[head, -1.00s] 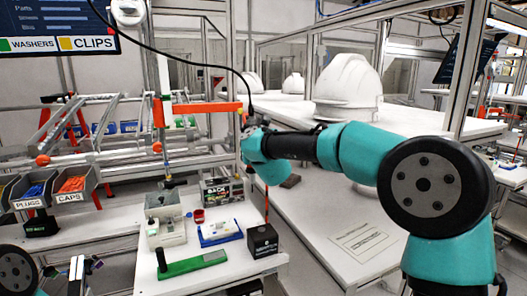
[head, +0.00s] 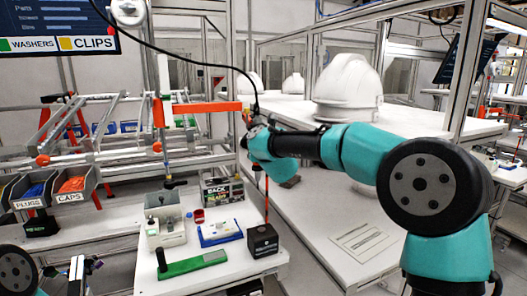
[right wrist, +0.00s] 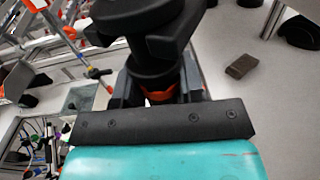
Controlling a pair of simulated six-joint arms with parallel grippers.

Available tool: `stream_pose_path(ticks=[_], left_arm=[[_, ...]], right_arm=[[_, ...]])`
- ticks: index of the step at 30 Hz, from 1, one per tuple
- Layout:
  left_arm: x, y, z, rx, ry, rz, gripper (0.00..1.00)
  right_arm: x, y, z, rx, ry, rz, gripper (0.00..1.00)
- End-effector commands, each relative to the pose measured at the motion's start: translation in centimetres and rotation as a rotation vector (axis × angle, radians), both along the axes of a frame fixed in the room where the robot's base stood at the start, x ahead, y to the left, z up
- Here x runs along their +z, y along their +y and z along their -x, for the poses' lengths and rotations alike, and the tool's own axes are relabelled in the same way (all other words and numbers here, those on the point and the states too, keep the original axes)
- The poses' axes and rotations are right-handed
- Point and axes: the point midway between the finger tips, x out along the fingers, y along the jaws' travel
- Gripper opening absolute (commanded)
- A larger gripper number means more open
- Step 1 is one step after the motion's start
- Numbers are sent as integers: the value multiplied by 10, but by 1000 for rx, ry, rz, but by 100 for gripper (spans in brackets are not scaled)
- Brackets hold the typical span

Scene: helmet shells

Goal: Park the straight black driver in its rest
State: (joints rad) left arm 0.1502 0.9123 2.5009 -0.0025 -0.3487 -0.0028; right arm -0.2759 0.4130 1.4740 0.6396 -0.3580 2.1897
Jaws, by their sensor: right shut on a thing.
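My right gripper (head: 256,140) is shut on the straight black driver, high over the right end of the white bench. In the right wrist view the driver (right wrist: 140,50) is a thick black body with an orange-red band at the jaws. A black cable runs down to it from above. A thin red rod (head: 266,200) stands below the gripper, over a small black box (head: 262,241) at the bench's right edge. I cannot tell whether the rod touches the box or whether the box is the rest. My left gripper (head: 82,270) is low at the left; its jaws are unclear.
On the bench are a grey fixture (head: 164,220), a blue-and-white tray (head: 220,232), a green strip (head: 192,264), a small red cup (head: 199,215) and a black-and-green box (head: 222,190). Another tool (head: 174,183) hangs above the fixture. White helmets (head: 348,87) stand behind at right.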

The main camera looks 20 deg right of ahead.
Motion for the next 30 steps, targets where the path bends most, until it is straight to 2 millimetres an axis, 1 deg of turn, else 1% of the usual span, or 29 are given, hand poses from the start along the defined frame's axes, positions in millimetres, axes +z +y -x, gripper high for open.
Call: stream_pose_path(ticks=[13,27,28,30], left_arm=[[0,0,0,0,0,0,72],[0,0,0,0,0,0,72],[0,0,0,0,0,0,72],[0,0,0,0,0,0,72]], right_arm=[[0,-26,-27,0,-1,0,0],[0,-28,-28,0,0,-1,0],[0,-28,-28,0,0,-1,38],[0,-28,-28,0,0,-1,45]])
